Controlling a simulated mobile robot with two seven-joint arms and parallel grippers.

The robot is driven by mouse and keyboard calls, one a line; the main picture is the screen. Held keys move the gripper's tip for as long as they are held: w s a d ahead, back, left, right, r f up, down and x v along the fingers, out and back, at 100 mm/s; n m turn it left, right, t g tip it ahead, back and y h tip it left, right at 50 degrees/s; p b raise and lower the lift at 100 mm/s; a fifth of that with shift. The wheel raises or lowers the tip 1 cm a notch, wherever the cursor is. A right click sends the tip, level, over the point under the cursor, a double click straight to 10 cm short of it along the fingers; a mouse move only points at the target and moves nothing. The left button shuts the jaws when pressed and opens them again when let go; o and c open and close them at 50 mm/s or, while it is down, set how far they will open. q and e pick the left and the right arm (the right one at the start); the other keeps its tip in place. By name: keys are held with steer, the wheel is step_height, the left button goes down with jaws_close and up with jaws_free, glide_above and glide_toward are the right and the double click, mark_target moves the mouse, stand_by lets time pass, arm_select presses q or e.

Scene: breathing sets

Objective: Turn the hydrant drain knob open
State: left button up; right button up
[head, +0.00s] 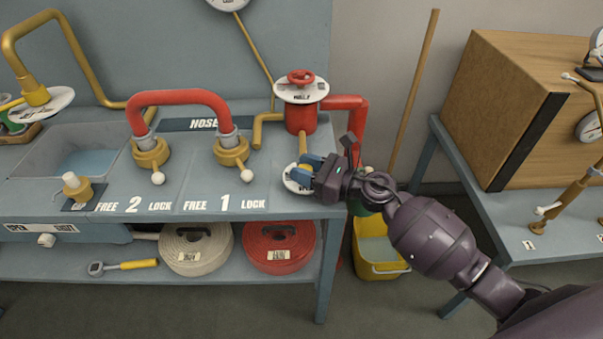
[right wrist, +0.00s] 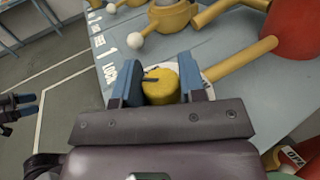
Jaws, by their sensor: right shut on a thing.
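The hydrant (head: 300,118) is a red cylinder under a white disc and a red handwheel (head: 301,77) at the bench's right end. A brass pipe (head: 303,146) runs from it towards the drain knob. The drain knob (right wrist: 160,86) is a yellow round cap with a dark mark on top, above a white dial (head: 296,186). My right gripper (head: 308,168) is shut on the knob, with one blue finger on each side in the right wrist view (right wrist: 159,84). The fingers hide much of the knob and dial in the head view. A dark shape (right wrist: 14,106) in the right wrist view may be my left gripper.
Two brass hose valves with white-tipped levers (head: 150,153) (head: 231,152) and a red bent hose (head: 180,97) stand to the left. A yellow bucket (head: 377,250) is on the floor right of the bench. A wooden box (head: 515,100) stands on the right table.

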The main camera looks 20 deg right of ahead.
steer(key=n+g+y+b, duration=0.1)
steer(key=g+b, duration=0.1)
steer(key=f+n+g+y+b, duration=0.1)
steer(key=n+g+y+b, duration=0.1)
steer(key=shift+f+g, duration=0.15)
steer(key=shift+g, duration=0.15)
steer(key=n+g+b, duration=0.1)
steer(key=n+g+y+b, duration=0.1)
steer(key=shift+r+g, duration=0.2)
steer(key=shift+g, duration=0.1)
arm_select(q)
step_height(320, 180, down, 7)
steer(key=g+b, duration=0.1)
steer(key=shift+r, duration=0.15)
arm_select(e)
steer(key=shift+r+n+g+y, duration=0.3)
steer(key=shift+n+g, duration=0.5)
steer(key=shift+g, duration=0.1)
arm_select(q)
steer(key=shift+w, duration=0.2)
arm_select(e)
steer(key=shift+r, duration=0.1)
steer(key=o, duration=0.9)
arm_select(q)
steer(key=shift+d, duration=0.15)
